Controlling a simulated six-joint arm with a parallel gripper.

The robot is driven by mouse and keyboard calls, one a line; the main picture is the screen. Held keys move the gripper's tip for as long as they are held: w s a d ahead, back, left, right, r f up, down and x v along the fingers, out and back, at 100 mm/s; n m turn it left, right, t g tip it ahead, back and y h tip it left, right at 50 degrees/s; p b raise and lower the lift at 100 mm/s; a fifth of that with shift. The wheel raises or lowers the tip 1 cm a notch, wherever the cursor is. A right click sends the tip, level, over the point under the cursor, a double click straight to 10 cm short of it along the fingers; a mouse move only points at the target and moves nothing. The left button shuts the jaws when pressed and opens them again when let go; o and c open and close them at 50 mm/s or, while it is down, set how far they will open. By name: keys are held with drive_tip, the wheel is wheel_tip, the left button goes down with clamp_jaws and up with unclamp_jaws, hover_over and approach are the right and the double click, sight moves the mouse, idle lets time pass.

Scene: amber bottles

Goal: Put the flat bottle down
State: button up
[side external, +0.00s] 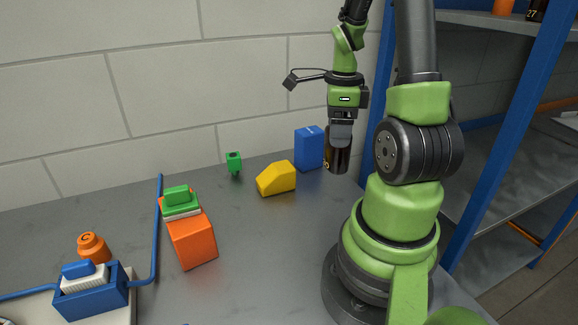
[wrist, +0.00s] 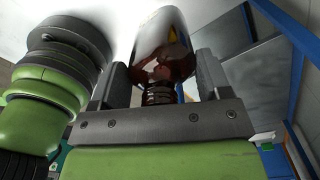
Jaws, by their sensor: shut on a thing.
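My gripper (side external: 340,142) points down at the back right of the table, beside the robot's column. It is shut on a dark amber bottle (side external: 337,163), which looks upright below the fingers. In the wrist view the bottle (wrist: 163,45) sits between the two fingers (wrist: 162,64), its ridged neck towards my palm and its glossy body beyond the fingertips. Its base is beside the blue box; I cannot tell whether it touches the table. Part of the bottle is hidden behind the fingers.
A blue box (side external: 309,148) stands close left of the bottle. A yellow block (side external: 276,179), small green piece (side external: 234,162) and orange block (side external: 192,241) with a green-topped item (side external: 180,202) are further left. A blue-framed shelf (side external: 510,130) is at right. The middle table is clear.

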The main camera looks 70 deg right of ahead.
drive_tip(key=shift+w+a+r+n, duration=0.1)
drive_tip(key=shift+w+r+n, duration=0.15)
drive_tip(key=shift+n, duration=0.15)
drive_tip(key=w+a+n, duration=0.7)
drive_tip(key=a+n, duration=0.2)
drive_tip(key=n, duration=0.7)
drive_tip(key=w+a+n, duration=0.7)
drive_tip(key=a+n, duration=0.3)
drive_tip(key=n, duration=0.6)
drive_tip(key=shift+a+r, duration=0.3)
drive_tip(key=shift+r, duration=0.1)
